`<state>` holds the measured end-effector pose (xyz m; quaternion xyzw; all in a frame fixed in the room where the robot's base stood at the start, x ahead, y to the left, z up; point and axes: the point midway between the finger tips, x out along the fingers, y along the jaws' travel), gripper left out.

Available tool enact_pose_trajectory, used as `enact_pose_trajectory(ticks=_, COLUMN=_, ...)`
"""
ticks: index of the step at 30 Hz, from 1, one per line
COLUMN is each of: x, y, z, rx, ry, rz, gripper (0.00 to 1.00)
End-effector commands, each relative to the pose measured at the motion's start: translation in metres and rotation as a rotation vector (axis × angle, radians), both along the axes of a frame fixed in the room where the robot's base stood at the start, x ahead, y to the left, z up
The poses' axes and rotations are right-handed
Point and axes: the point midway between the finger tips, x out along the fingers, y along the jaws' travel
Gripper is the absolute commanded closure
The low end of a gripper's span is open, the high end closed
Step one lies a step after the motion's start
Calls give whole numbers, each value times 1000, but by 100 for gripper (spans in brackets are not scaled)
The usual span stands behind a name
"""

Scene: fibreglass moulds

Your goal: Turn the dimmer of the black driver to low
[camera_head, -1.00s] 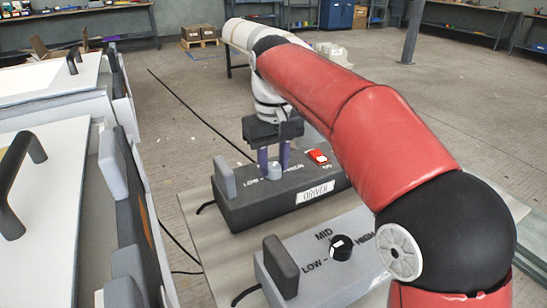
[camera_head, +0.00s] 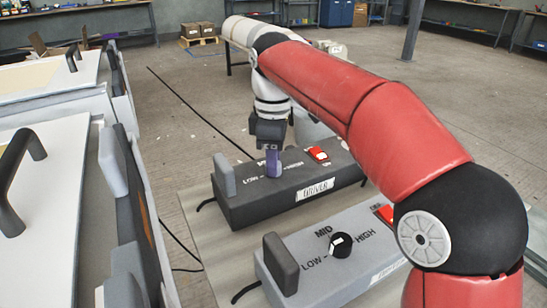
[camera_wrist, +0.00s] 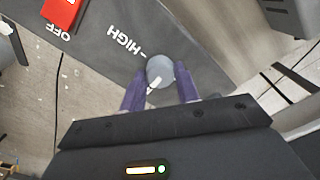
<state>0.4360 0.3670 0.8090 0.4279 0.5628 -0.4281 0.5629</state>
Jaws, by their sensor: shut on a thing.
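The black driver (camera_head: 240,208) is a dark box with a "DRIVER" label, LOW, MID and HIGH markings and a red switch (camera_head: 317,154). Its dimmer is a round grey knob (camera_wrist: 161,70) with a white pointer mark. In the wrist view the mark points down-left, sideways from HIGH; LOW and MID are hidden there. My gripper (camera_wrist: 159,82) points down with its purple fingers shut on either side of the knob. In the head view the fingers (camera_head: 273,165) hide the knob.
A lighter grey driver (camera_head: 340,275) with a black knob (camera_head: 341,245) stands nearer, in front of the black one. Grey upright blocks (camera_head: 224,176) stand at the left ends of both boxes. White moulds with dark handles (camera_head: 18,170) fill the left side.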

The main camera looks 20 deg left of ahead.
Motion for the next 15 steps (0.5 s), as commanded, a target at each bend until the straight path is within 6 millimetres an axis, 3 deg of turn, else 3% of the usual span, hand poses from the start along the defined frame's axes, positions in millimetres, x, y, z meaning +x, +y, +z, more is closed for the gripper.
enact_pose_trajectory(ticks=15, x=0, y=0, z=0, rx=1, ry=-1, rz=488, gripper=92)
